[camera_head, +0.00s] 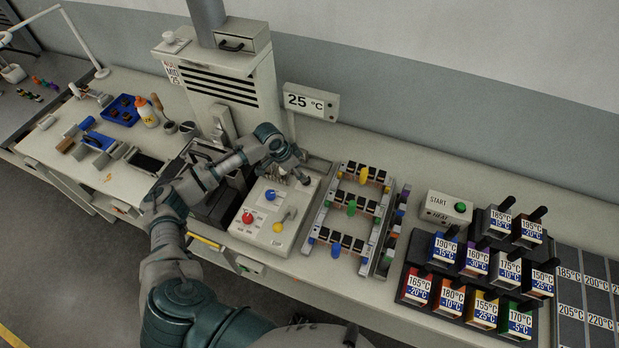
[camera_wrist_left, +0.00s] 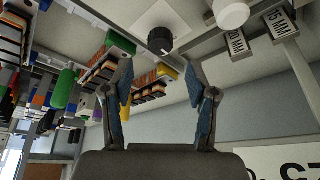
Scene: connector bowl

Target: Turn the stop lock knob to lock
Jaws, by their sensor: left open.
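A beige control box (camera_head: 254,222) stands on the bench with a red knob (camera_head: 248,217), a blue knob (camera_head: 270,195) and a yellow-tipped lever (camera_head: 283,221). Its small labels are too small to read, so I cannot tell which control is the stop lock knob. My left gripper (camera_head: 289,166) hangs over the back edge of the box, hiding part of it. In the left wrist view my left gripper (camera_wrist_left: 158,82) is open and empty. A black round knob (camera_wrist_left: 160,41) on a pale plate lies beyond the gap between its fingertips, apart from them. My right gripper is not in view.
A connector rack (camera_head: 350,207) with coloured parts stands just right of the box. Labelled temperature blocks (camera_head: 465,260) are at right. A blue tray (camera_head: 121,110) is at left.

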